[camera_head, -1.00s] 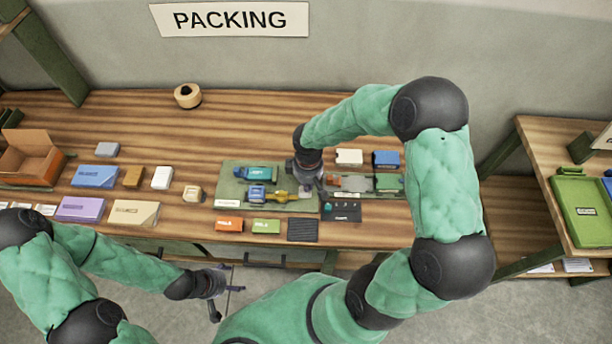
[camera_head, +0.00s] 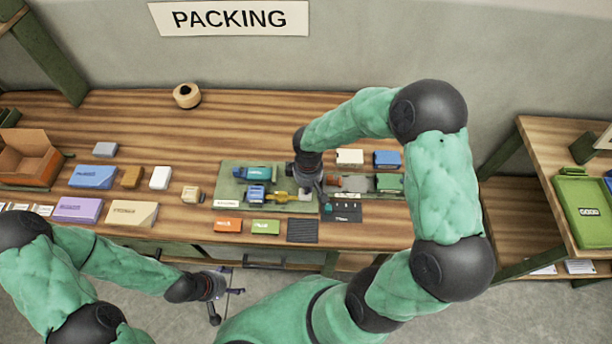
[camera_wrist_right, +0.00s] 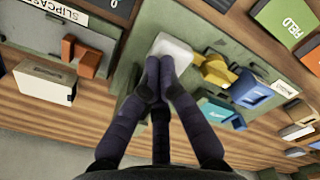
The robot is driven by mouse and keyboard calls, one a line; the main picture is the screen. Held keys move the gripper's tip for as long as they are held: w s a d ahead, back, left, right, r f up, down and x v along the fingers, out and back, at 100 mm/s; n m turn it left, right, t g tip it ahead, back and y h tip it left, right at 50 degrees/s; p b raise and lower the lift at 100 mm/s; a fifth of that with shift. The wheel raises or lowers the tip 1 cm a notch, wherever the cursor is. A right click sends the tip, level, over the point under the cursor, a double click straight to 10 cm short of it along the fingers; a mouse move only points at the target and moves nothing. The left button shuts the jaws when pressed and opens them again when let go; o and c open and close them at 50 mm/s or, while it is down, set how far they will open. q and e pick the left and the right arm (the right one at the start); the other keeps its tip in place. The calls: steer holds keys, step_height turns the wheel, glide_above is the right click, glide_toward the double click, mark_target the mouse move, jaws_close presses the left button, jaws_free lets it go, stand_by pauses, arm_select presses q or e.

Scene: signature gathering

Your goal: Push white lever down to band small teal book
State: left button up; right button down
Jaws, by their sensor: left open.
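In the right wrist view the teal book (camera_wrist_right: 220,112) and blue book (camera_wrist_right: 252,92) lie beyond a yellow part (camera_wrist_right: 216,70). The white lever (camera_wrist_right: 172,47) appears as a pale rounded block at the fingertips. My right gripper (camera_wrist_right: 160,72) has its fingers together, overlapping the lever's edge; contact is unclear. In the head view the right gripper (camera_head: 321,196) is over the station's right end. My left gripper (camera_head: 228,292) is open and empty, off the table's front edge.
A second station with a red-orange part (camera_wrist_right: 82,55) is close by. The table's back is mostly clear.

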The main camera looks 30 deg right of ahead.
steer(key=shift+f+b, duration=0.95)
steer(key=shift+f, duration=0.3)
steer(key=shift+r, duration=0.15)
stand_by(0.4)
steer(key=shift+r+p, duration=3.35)
steer(key=shift+r, duration=1.15)
steer(key=shift+f, duration=0.1)
